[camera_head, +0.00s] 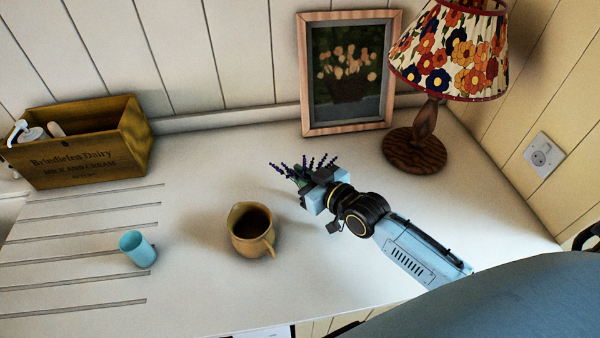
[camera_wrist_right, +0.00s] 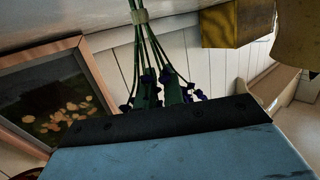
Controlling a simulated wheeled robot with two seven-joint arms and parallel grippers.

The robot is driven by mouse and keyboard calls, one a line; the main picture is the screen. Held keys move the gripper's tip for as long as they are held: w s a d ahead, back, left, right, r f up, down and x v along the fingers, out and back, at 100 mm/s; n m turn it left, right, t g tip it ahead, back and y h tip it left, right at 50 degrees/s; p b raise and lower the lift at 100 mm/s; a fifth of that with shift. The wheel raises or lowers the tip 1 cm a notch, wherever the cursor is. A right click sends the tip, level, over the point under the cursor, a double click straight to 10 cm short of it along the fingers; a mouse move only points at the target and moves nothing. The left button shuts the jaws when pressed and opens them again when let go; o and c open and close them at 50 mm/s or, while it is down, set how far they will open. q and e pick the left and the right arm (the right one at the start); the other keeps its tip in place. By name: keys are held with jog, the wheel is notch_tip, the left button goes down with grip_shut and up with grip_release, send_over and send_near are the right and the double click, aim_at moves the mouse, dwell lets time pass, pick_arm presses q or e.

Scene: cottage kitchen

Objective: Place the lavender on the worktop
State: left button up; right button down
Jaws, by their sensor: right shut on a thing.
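The lavender (camera_head: 304,170) is a small bunch of green stems with purple heads, at my right gripper (camera_head: 312,193) in the middle of the head view. The gripper is shut on it. In the right wrist view the lavender (camera_wrist_right: 152,62) shows as tied stems with a pale band, heads pointing down in the picture. The white worktop (camera_head: 345,270) lies beneath. I cannot tell whether the lavender touches it. The gripper hides part of the bunch. My left gripper is not in view.
A tan jug (camera_head: 250,232) stands just left of the gripper. A blue cup (camera_head: 138,249) stands on the grooved left part. A wooden crate (camera_head: 80,150) is back left. A framed picture (camera_head: 347,75) and a flowered lamp (camera_head: 428,140) stand behind. Right of the gripper is bare worktop.

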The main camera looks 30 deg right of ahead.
jog(key=c, duration=1.5)
grip_release()
jog(key=shift+f, duration=0.1)
jog(key=v, duration=1.2)
